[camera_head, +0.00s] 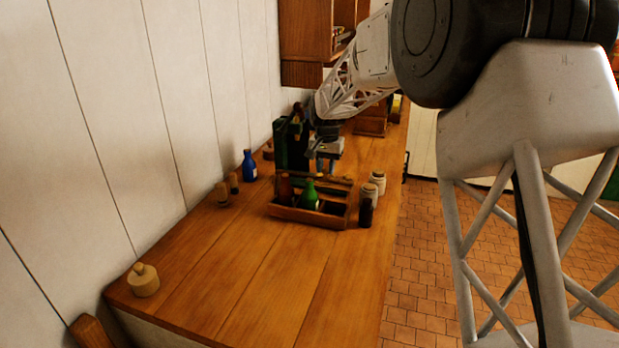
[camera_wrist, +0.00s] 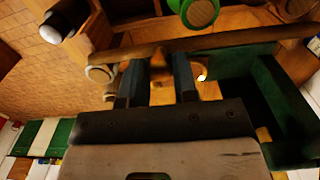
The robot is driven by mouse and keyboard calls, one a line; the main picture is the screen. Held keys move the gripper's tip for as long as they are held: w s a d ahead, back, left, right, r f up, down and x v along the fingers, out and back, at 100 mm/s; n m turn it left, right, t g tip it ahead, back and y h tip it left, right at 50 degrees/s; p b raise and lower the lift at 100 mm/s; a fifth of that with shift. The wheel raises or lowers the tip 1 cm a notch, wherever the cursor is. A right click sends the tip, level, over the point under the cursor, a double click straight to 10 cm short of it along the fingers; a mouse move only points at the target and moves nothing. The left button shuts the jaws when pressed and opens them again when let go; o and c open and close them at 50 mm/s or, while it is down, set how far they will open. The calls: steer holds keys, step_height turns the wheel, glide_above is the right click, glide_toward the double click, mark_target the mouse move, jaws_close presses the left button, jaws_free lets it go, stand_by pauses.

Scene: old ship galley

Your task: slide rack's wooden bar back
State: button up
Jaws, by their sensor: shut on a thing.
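The wooden rack (camera_head: 337,220) stands on the counter with a green bottle (camera_head: 309,195) and a brown-red bottle (camera_head: 285,188) in its compartments. Its right front compartment looks dark and empty. The wooden bar (camera_wrist: 230,43) runs across the upper part of the wrist view, beside the green bottle (camera_wrist: 200,12). My gripper (camera_head: 325,168) is at the rack's back side, pointing down. In the wrist view my gripper's two dark fingers (camera_wrist: 158,65) are shut on the bar. The exact contact at the fingertips is partly hidden.
A dark bottle (camera_head: 366,212) and white jars (camera_head: 377,181) stand close to the rack's right. A green box (camera_head: 281,150) is behind it. A blue bottle (camera_head: 249,165) and small corked pieces (camera_head: 222,192) are near the wall. The front counter (camera_head: 265,270) is mostly clear.

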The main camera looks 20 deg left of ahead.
steer(key=shift+w, duration=1.3)
steer(key=o, duration=0.9)
steer(key=shift+r, duration=0.1)
steer(key=shift+r, duration=3.4)
